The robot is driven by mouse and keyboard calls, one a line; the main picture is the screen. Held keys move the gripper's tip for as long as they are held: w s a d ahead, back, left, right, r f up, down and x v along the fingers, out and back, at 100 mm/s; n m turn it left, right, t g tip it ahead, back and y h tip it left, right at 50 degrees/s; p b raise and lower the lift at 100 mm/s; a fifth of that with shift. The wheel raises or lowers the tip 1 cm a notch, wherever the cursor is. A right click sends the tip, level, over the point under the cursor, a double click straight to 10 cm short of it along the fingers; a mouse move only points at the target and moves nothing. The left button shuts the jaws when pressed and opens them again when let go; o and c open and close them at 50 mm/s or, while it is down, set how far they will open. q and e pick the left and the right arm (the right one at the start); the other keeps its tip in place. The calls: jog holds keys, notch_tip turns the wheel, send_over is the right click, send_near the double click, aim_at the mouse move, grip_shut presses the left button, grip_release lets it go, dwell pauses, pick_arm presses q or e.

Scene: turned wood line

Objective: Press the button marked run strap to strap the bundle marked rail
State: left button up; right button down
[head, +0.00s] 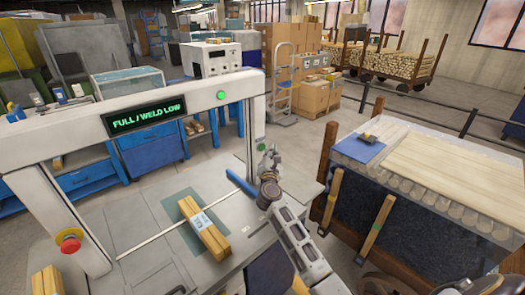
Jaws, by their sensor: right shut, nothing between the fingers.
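The strapping machine's pale arch (165,90) stands over a grey table. Its display (145,115) reads "FULL / WELD LOW" in green. A bundle of wooden pieces (212,240) with a white label lies under the arch on a darker patch; the label is too small to read. A green round button or lamp (221,95) is on the crossbar, and another (261,147) is on the right post; no marking is legible on either. My right gripper (269,158) is shut and empty beside the right post, close to the lower green one. I cannot tell whether they touch. My left gripper is not visible.
A red emergency stop (70,240) sits on the left post. Another wood bundle (47,283) lies at the bottom left. A blue bar (241,184) is beside my right wrist. A workbench (430,170) with boards and clamps stands to the right, with floor between.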

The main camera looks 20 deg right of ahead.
jog(key=shift+w+a, duration=0.1)
jog(key=shift+w, duration=0.1)
dwell(1.1)
jog(key=shift+w+a+b, duration=0.15)
jog(key=shift+w+b, duration=0.15)
jog(key=shift+w, duration=0.1)
dwell(0.6)
jog(key=shift+w+a, duration=0.1)
jog(key=shift+w, duration=0.25)
dwell(1.0)
jog(key=shift+s, duration=0.1)
jog(key=shift+s+d, duration=0.25)
jog(key=shift+s, duration=0.4)
dwell(0.5)
